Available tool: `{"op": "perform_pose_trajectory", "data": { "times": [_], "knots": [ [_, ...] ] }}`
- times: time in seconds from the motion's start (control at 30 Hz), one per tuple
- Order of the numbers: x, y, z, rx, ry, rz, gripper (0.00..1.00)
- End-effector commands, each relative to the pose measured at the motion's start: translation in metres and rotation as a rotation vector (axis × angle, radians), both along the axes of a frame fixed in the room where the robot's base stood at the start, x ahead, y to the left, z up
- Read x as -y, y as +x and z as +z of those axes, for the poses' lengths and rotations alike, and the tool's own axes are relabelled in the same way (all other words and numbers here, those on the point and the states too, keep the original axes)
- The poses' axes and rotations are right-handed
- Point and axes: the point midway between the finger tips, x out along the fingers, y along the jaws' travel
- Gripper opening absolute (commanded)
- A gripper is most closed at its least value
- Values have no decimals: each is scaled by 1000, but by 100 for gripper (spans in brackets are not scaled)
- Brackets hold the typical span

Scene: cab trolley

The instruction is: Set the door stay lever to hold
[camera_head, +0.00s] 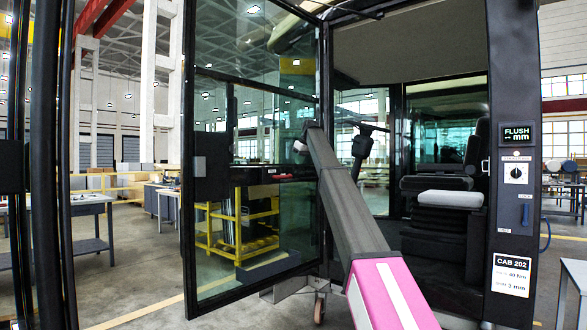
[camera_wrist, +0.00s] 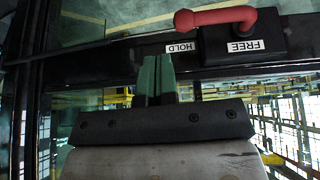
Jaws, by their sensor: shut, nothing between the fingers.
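The red door stay lever (camera_wrist: 215,17) is on a black block (camera_wrist: 240,42) on the door's dark rail in the wrist view, where the labels appear upside down. Its handle runs left from the block, with its rounded end above the HOLD label (camera_wrist: 182,48); the FREE label (camera_wrist: 243,46) is on the block. My gripper (camera_wrist: 157,60) is shut and empty, its fingertips just below and left of the HOLD label, apart from the lever. In the head view the lever (camera_head: 283,176) is a small red spot on the glass door's (camera_head: 255,181) middle rail. My fingers are not clear there.
The glass door stands open left of the cab. My arm crosses in front of the doorway. The seat (camera_head: 450,199) is inside. A yellow rack (camera_head: 240,225) shows through the glass.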

Motion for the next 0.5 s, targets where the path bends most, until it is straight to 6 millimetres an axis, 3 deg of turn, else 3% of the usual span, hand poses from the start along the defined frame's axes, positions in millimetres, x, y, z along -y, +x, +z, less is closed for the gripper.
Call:
{"op": "perform_pose_trajectory", "data": {
  "times": [0.2, 0.5],
  "knots": [
    [39, 13, 19, 2, 1, 1, 0],
    [55, 17, 26, 2, 2, 2, 0]
  ]
}}
